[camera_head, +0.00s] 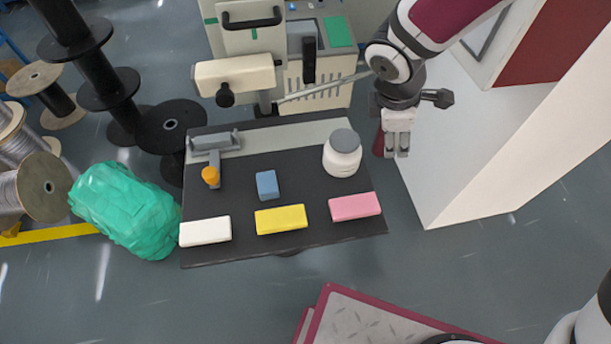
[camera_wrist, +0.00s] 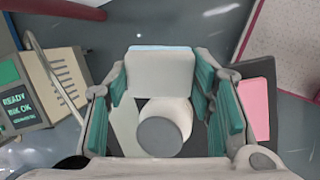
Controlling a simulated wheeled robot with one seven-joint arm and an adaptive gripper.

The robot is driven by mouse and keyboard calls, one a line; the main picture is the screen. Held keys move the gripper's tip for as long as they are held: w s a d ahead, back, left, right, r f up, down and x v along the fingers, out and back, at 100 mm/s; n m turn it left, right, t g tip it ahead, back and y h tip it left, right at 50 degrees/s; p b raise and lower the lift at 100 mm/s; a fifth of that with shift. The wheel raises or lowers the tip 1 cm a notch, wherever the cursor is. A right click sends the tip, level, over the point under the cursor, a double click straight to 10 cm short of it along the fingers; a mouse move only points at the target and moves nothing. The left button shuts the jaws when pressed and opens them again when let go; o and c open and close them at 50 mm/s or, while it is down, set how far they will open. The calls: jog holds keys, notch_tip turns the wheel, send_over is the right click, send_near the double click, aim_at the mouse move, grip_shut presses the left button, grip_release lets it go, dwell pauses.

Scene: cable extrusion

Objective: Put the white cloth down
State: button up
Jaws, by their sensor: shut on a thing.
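My gripper (camera_head: 397,153) hangs in the air just right of the dark work table (camera_head: 240,253). In the wrist view its green-padded fingers (camera_wrist: 160,85) are closed on a flat, pale white piece, apparently the white cloth (camera_wrist: 160,72). A pale patch also shows at the gripper in the head view, but I cannot tell cloth from gripper there. A separate white block (camera_head: 205,231) lies at the table's front left corner, beside a yellow block (camera_head: 281,219) and a pink block (camera_head: 355,206).
A green wrapped bundle (camera_head: 125,210) and cable spools lie left. A white partition (camera_head: 465,165) stands right of my gripper.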

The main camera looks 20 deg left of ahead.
aim_at(302, 181)
jog(key=s+a+n+g+y+b, duration=0.1)
jog(key=s+a, duration=0.3)
jog(key=a, duration=0.4)
jog(key=s+a+n+g+y+b, duration=0.1)
jog(key=s+a+n+g, duration=0.1)
jog(key=s+a, duration=0.3)
jog(key=a, duration=0.3)
jog(key=shift+a+f, duration=0.35)
jog(key=shift+f, duration=4.8)
jog(key=o, duration=1.1)
jog(key=shift+f, duration=0.2)
notch_tip(302, 181, up, 14)
jog(key=shift+s, duration=0.15)
jog(key=shift+a, duration=0.1)
